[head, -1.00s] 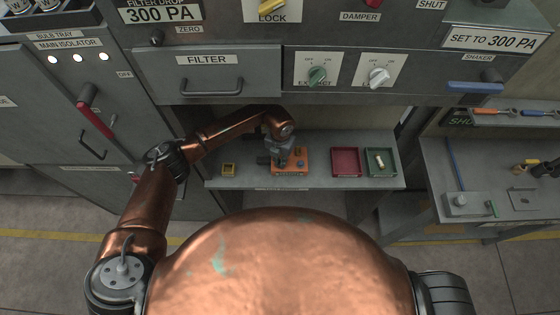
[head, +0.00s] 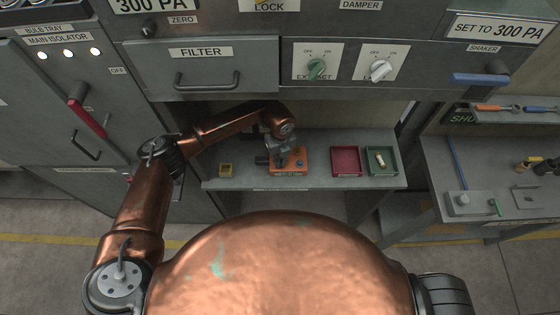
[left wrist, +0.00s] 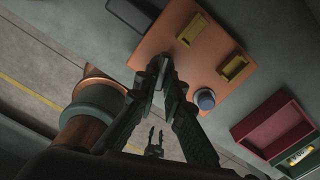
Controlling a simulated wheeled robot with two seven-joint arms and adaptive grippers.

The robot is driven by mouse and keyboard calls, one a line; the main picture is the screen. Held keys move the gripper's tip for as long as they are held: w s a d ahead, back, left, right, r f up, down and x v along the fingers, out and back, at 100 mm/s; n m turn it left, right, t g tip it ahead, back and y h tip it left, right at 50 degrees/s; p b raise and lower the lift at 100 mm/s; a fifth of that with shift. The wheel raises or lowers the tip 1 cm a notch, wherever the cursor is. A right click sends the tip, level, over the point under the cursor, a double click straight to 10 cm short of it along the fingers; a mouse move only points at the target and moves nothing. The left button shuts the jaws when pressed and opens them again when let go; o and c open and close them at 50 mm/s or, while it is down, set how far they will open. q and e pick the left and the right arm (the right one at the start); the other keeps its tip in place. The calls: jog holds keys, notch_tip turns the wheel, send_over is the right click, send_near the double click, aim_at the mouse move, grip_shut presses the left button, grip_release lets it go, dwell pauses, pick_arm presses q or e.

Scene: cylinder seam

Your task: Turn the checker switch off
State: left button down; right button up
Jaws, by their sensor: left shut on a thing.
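The orange checker (head: 302,167) sits on the grey shelf below the panel, and its orange top shows in the left wrist view (left wrist: 213,62). It carries two yellow holders (left wrist: 232,68) and a round blue button (left wrist: 205,99). My left gripper (head: 283,161) is at the checker from above. In the left wrist view its fingertips (left wrist: 163,71) are shut on a small switch lever near the edge of the orange top. The fingers hide most of the lever, and I cannot tell its position. My right gripper is not in view.
A red tray (head: 346,174) and a green tray (head: 382,172) with a small pale cylinder stand right of the checker. The grey cabinet with the FILTER drawer (head: 215,72) overhangs the shelf. A side bench (head: 480,170) stands at right.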

pick_arm(q)
jog(key=shift+n, duration=0.7)
jog(key=c, duration=2)
grip_release()
